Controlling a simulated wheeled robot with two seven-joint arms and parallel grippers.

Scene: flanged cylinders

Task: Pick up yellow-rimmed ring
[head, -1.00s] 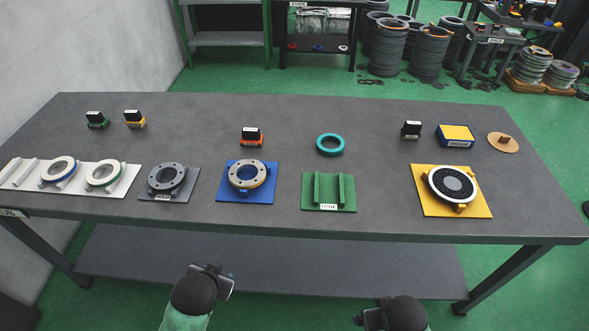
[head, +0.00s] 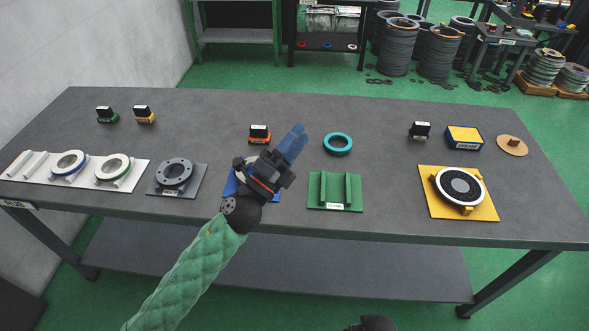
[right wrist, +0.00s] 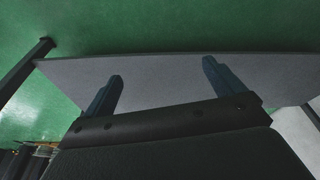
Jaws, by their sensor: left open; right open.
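The ring with a yellowish rim, seen earlier on the blue plate, is now almost wholly hidden behind my left gripper and wrist in the head view. Only edges of the blue plate (head: 232,186) show. My left gripper (head: 293,143) is above the table over that plate, its blue fingers pointing up and right in the picture. It is open, and I see nothing held. My right gripper (right wrist: 165,86) is open and empty in the right wrist view, low by the table. A blue-rimmed ring (head: 69,161) and a green-rimmed ring (head: 113,167) rest on the white rack at left.
A grey flange (head: 174,174) sits on the grey plate. The green cradle (head: 335,190) is empty. A teal ring (head: 338,143) lies behind it. A black-and-white disc (head: 459,185) is on the yellow plate. Small stamp-like blocks (head: 144,115) and a blue-yellow box (head: 463,138) stand farther back.

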